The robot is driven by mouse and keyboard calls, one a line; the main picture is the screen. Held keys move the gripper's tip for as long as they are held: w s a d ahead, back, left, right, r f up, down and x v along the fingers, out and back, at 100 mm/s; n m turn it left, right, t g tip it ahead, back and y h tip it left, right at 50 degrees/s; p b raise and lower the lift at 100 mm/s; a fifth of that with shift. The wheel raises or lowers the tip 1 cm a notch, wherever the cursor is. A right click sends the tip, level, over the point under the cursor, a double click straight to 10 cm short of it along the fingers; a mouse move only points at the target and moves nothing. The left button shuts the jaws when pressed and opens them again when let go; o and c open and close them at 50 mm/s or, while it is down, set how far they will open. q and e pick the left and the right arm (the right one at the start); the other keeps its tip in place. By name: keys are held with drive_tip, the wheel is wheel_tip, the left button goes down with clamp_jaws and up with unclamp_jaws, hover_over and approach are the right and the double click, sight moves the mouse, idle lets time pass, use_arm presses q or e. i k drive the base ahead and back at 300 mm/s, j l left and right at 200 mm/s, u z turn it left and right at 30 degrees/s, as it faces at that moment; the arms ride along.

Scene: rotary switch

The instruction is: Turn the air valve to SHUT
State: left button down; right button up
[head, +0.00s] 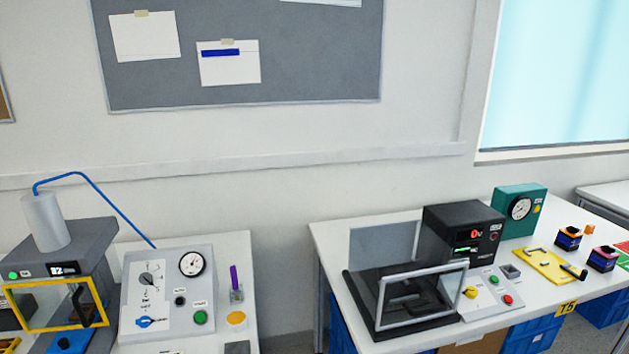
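A grey sloped control panel (211,265) stands on the left table. Low on its left side is a small blue handle (150,322), lying roughly level; it looks like the air valve. Small lettering is printed around it, too small to read for certain. Above it is a dark rotary knob (149,279) with marks around it. Neither of my grippers is in view, and nothing touches the panel.
The panel has a round gauge (192,263) and a green button (200,317). Left of it is a machine with a grey cylinder (46,221) and a yellow-framed guard (22,290). A blue hose (113,204) arches between them. A right table (330,238) holds other equipment.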

sight(144, 321)
drive_tip(key=u, duration=1.15)
